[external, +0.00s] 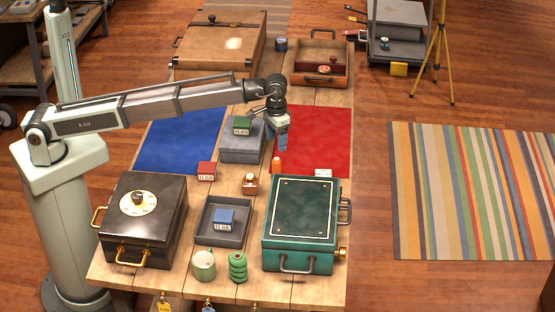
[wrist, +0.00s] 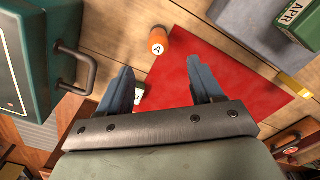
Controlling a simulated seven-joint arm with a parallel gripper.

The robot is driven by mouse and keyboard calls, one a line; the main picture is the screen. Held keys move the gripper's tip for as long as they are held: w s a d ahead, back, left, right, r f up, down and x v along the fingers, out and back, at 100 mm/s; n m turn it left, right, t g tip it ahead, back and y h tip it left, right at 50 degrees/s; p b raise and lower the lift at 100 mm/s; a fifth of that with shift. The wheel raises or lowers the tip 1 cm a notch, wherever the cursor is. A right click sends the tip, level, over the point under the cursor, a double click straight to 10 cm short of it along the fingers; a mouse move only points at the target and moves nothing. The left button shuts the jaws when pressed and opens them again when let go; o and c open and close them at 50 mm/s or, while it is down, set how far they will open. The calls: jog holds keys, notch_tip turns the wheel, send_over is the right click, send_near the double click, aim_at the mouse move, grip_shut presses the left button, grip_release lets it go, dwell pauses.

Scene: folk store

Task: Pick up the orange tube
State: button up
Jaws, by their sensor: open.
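The orange tube (external: 276,165) stands on the wooden table at the left edge of the red mat (external: 318,138). In the wrist view the tube (wrist: 158,42) shows its lighter top with a letter A, beyond and between my fingertips. My gripper (external: 282,146) hangs above and slightly behind the tube, fingers pointing down. In the wrist view my gripper (wrist: 160,68) has its two blue-grey fingers well apart with nothing between them. The tube appears apart from both fingers.
A green case (external: 303,222) with handles stands in front of the tube. A grey box (external: 242,146) with a green block (external: 242,124) is to its left. A small white block (external: 323,173) and a small wooden item (external: 250,184) are nearby. The red mat is mostly clear.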

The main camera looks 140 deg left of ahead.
aim_at(277, 170)
notch_tip(277, 170, down, 13)
jog(key=shift+w+f, duration=0.15)
jog(key=shift+f, duration=0.05)
dwell(0.6)
jog(key=shift+c, duration=0.3)
jog(key=c, duration=0.8)
jog(key=shift+c, duration=0.2)
